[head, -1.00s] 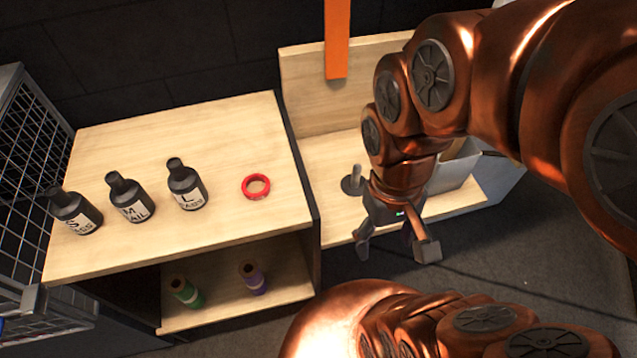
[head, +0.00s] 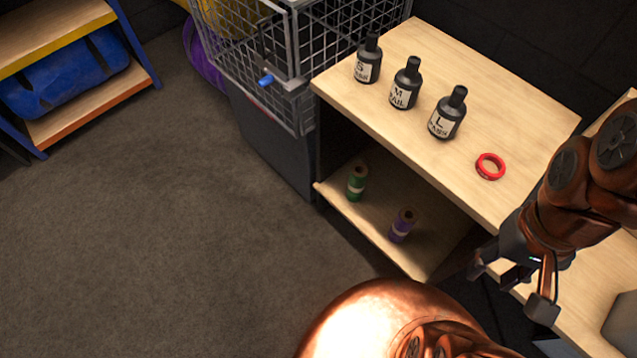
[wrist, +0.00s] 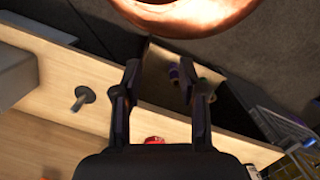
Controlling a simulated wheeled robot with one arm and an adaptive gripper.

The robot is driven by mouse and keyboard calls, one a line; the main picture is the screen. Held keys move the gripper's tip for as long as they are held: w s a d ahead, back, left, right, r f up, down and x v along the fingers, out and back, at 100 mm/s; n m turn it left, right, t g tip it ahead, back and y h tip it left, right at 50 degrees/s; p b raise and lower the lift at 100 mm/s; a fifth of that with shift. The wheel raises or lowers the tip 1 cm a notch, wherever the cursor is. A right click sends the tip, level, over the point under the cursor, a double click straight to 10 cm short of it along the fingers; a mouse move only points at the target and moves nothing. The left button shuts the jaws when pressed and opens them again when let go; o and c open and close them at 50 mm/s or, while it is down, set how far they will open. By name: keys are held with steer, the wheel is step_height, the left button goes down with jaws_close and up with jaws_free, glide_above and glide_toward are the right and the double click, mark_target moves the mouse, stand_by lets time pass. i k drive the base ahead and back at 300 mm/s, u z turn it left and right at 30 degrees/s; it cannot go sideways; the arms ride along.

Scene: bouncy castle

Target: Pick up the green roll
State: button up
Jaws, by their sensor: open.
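The green roll (head: 356,183) stands upright on the lower shelf of the wooden unit, near its left end in the head view. A purple roll (head: 402,225) stands to its right on the same shelf. My gripper (head: 512,287) is open and empty at the right of the head view, to the right of the shelf and apart from both rolls. In the wrist view, my gripper's fingers (wrist: 160,90) are spread, with the purple roll (wrist: 174,71) small beyond them.
Several black bottles (head: 405,83) and a red ring (head: 490,166) are on the unit's top board (head: 455,165), above the rolls. A wire cage (head: 290,60) stands left of the unit. Grey floor (head: 190,220) in front is clear. A blue-framed rack (head: 75,70) is at far left.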

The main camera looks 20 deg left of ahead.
mark_target(357, 184)
steer(key=z, duration=1.35)
steer(key=k, duration=1.65)
steer(key=u, duration=2.35)
steer(key=i, duration=0.5)
steer(key=z, duration=0.05)
